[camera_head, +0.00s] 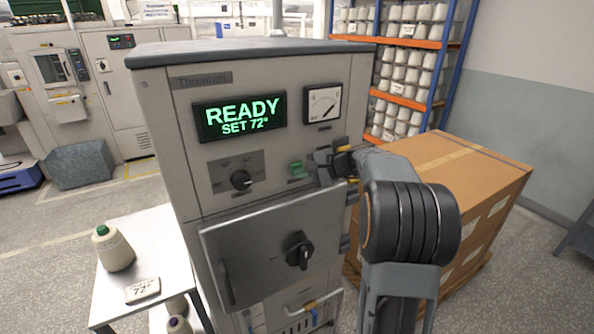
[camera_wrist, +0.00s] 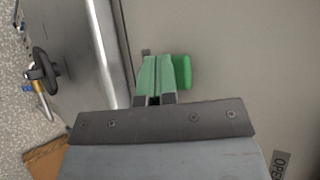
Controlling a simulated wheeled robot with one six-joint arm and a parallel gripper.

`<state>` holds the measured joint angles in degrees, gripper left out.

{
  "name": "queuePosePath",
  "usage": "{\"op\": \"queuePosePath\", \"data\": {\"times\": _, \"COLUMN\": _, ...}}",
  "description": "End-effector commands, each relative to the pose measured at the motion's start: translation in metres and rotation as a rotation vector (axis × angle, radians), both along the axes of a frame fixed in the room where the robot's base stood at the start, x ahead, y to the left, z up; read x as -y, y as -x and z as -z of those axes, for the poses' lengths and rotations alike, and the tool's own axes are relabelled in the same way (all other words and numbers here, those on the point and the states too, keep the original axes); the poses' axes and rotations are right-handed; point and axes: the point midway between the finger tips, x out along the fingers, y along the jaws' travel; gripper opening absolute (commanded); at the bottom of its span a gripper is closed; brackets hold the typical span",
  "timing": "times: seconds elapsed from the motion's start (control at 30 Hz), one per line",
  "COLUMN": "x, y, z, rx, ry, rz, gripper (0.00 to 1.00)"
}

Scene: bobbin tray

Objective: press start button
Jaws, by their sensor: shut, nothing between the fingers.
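The green start button (camera_head: 297,168) is on the front panel of the grey cabinet (camera_head: 165,130), below the gauge and right of a dial. It also shows in the wrist view (camera_wrist: 184,72) as a green block on the grey panel. My gripper (camera_head: 320,167) is just right of the button in the head view, in front of the panel. In the wrist view its closed, empty fingers (camera_wrist: 157,76) are beside the button and overlap its left side in the picture. I cannot tell whether they touch it. The display (camera_head: 240,116) reads "READY SET 72°".
A cabinet door (camera_head: 265,235) with a black knob (camera_head: 299,250) is below the panel. A side table (camera_head: 165,245) at left bears a yarn cone (camera_head: 113,247) and a "72" card (camera_head: 142,290). A large cardboard box (camera_head: 465,170) stands behind my arm at right.

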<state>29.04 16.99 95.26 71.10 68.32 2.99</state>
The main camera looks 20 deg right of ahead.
Motion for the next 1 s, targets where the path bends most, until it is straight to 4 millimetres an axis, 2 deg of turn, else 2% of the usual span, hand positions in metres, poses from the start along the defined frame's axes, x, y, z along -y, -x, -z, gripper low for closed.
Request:
{"op": "queuePosePath", "data": {"times": 0.63, "x": -0.001, "y": -0.004, "z": 0.0, "rx": 0.0, "ry": 0.0, "rz": 0.0, "gripper": 0.0}}
{"op": "queuePosePath", "data": {"times": 1.0, "x": 0.001, "y": 0.01, "z": 0.001, "rx": 0.0, "ry": 0.0, "rz": 0.0, "gripper": 0.0}}
